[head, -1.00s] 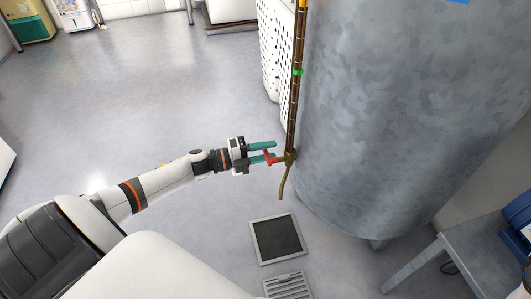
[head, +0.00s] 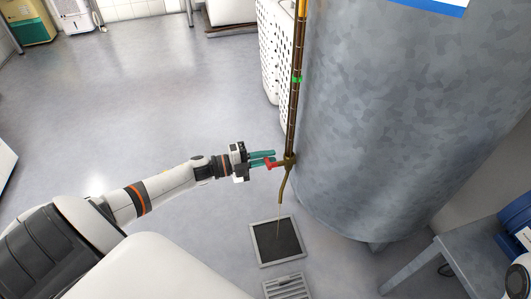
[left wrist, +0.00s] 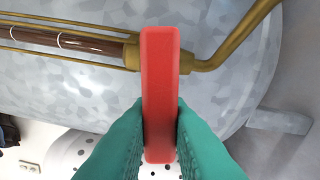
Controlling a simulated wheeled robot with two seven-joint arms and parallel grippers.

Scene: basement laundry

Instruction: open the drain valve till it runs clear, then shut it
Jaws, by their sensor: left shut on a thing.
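The drain valve (head: 290,160) is brass, low on the side of a big grey galvanised tank (head: 400,120). Its red lever handle (head: 269,164) points left in the head view. My left gripper (head: 264,159) has teal fingers shut on this handle; in the left wrist view the red handle (left wrist: 160,90) stands between the two fingertips (left wrist: 160,125). A bent brass spout (head: 284,185) leads down from the valve. A thin brownish stream (head: 279,218) falls from it toward the dark floor drain (head: 268,246). My right gripper is not in view.
An upright sight tube (head: 293,110) with brown contents and a green marker (head: 296,79) runs up the tank above the valve. A slotted grate (head: 287,288) lies in front of the drain. A grey bench (head: 455,252) stands at right. The floor at left is clear.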

